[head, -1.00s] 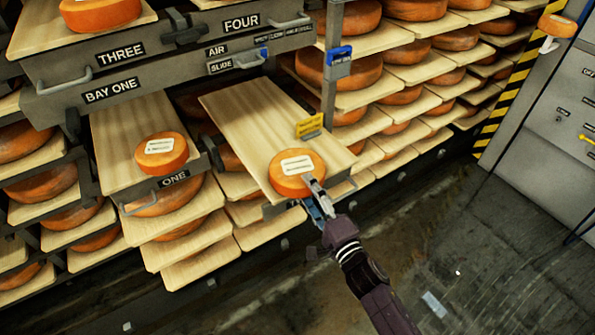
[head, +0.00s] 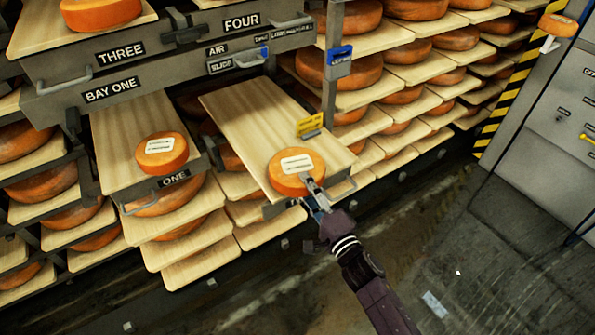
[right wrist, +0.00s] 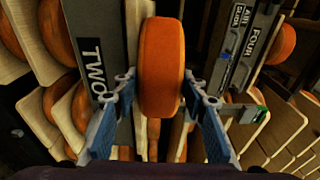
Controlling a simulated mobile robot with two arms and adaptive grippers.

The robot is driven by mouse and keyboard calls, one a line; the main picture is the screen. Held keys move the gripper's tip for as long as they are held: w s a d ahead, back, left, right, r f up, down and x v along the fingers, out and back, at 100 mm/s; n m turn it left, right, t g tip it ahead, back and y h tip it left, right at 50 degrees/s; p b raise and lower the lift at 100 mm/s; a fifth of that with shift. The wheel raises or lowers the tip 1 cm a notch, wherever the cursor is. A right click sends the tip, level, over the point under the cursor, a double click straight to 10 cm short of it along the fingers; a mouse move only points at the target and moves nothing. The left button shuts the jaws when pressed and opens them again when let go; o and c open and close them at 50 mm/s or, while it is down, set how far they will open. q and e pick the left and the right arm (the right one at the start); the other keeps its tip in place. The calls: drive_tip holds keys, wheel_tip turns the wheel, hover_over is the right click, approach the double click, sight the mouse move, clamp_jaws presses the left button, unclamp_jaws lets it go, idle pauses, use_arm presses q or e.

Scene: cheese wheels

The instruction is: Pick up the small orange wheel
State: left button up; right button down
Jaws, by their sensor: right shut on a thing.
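The small orange wheel (head: 297,171) with a white label sits at the front end of a pulled-out wooden board (head: 245,115). My right gripper (head: 312,190) is at its front right edge in the head view. In the right wrist view the wheel (right wrist: 162,65) stands between the two blue fingers, and the gripper is shut on it. The wheel appears still on the board; any gap under it cannot be seen. A second orange wheel (head: 161,152) sits on the board marked ONE to the left. My left gripper is not in view.
A yellow tag (head: 309,126) stands at the board's right edge. A grey frame marked BAY ONE (head: 150,80) hangs above and behind. Racks of cheese wheels fill the back. The floor (head: 470,240) at the right is mostly clear, beside a grey cabinet (head: 550,110).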

drive_tip(key=shift+w+r, duration=0.1)
drive_tip(key=shift+r, duration=0.2)
drive_tip(key=shift+r, duration=0.1)
drive_tip(key=shift+r, duration=0.6)
wheel_tip(320, 180, up, 19)
drive_tip(key=p, duration=0.3)
drive_tip(key=shift+f, duration=0.15)
drive_tip(key=shift+r+p, duration=1.5)
drive_tip(key=shift+p, duration=0.4)
drive_tip(key=shift+f, duration=0.1)
